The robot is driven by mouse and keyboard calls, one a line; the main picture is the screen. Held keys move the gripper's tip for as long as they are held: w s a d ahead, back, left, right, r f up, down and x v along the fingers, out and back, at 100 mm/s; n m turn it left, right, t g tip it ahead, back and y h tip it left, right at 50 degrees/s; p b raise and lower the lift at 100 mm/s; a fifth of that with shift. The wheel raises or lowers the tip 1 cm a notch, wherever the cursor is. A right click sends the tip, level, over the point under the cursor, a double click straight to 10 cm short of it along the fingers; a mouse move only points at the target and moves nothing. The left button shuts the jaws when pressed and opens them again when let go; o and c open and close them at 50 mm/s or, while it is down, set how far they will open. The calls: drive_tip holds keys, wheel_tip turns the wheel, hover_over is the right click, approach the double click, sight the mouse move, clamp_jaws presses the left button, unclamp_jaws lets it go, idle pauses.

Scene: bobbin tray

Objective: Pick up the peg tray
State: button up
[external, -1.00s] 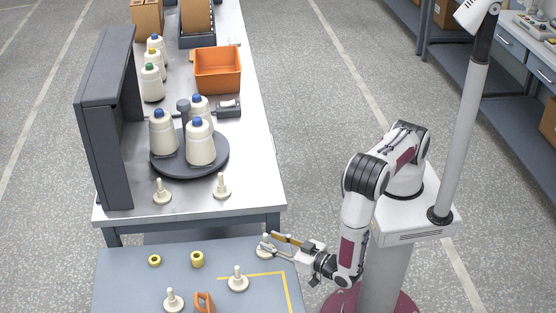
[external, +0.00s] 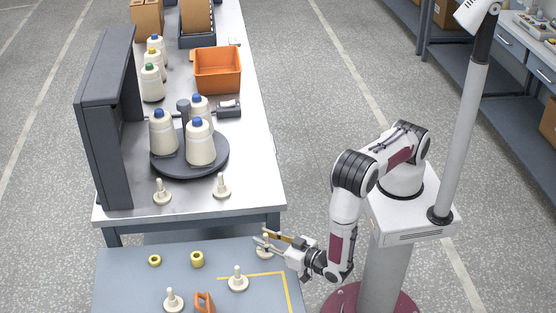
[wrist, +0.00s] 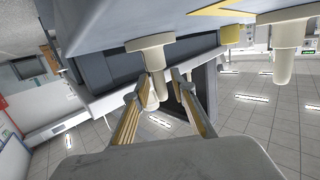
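No object is plainly a tray for pegs. Several cream pegs on round bases stand on the near blue-grey table (external: 125,275). One peg (external: 265,251) stands near the table's right side, by my gripper (external: 268,240). In the wrist view the picture is upside down, and a peg (wrist: 149,45) hangs from the tabletop between the two tan-padded fingers of my gripper (wrist: 155,88). The fingers are spread, with a gap on the sides of the peg; whether either touches it I cannot tell. Other pegs are at the front (external: 237,281) and lower left (external: 173,302).
Two yellow rings (external: 197,259) and an orange piece (external: 204,302) lie on the near table. A yellow line (external: 252,275) marks its right part. Behind is a metal bench with a round dark turntable (external: 178,165) of cones, an orange bin (external: 218,70) and a dark upright panel (external: 108,130).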

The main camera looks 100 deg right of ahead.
clamp_jaws()
drive_tip(key=shift+r, duration=0.1)
drive_tip(key=shift+r, duration=4.9)
